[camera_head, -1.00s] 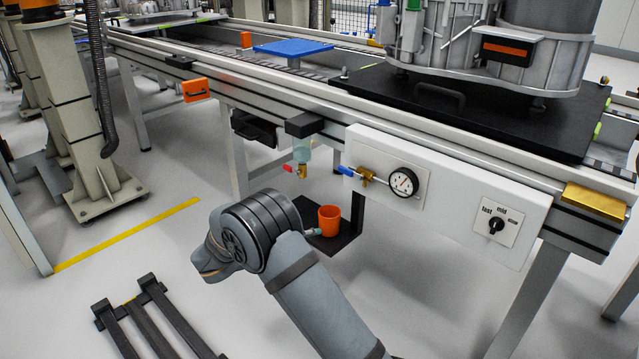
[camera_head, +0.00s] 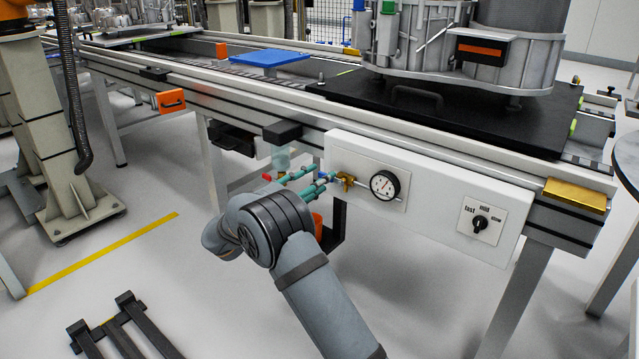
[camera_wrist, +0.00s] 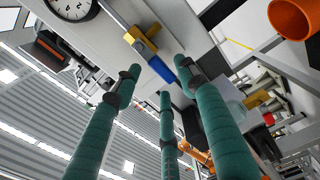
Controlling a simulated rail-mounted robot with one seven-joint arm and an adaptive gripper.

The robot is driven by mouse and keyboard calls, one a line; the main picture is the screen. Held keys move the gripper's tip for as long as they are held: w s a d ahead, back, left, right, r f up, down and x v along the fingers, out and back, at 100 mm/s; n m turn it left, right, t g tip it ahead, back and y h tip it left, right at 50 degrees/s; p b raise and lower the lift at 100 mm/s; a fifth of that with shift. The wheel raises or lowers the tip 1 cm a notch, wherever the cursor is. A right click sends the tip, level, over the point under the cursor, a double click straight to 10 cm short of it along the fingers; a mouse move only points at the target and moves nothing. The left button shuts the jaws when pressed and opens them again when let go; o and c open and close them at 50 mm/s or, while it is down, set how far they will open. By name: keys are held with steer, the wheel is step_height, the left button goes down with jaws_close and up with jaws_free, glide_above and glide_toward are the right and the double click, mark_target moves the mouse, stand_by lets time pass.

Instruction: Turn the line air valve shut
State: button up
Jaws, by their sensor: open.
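The line air valve is a brass body (camera_head: 345,181) with a blue lever, on the white panel left of the pressure gauge (camera_head: 385,185). In the wrist view its brass body (camera_wrist: 141,40) and blue lever (camera_wrist: 161,69) show near the top middle. The lever lies just beyond my teal fingertips, near the gap between them. My gripper (camera_head: 318,184) is open and empty, in front of the panel by the lever. In the head view the fingers partly cover the lever. I cannot tell whether any finger touches it.
A red-handled valve (camera_head: 267,178) under a clear bowl (camera_head: 281,158) is close left of my fingers. An orange cup (camera_wrist: 292,20) stands low beneath the panel. A selector knob (camera_head: 480,223) is farther right on the panel. The conveyor edge runs above.

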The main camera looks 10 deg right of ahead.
steer(key=shift+w+d, duration=0.4)
steer(key=shift+d, duration=0.05)
steer(key=c, duration=0.4)
jaws_close()
stand_by(0.3)
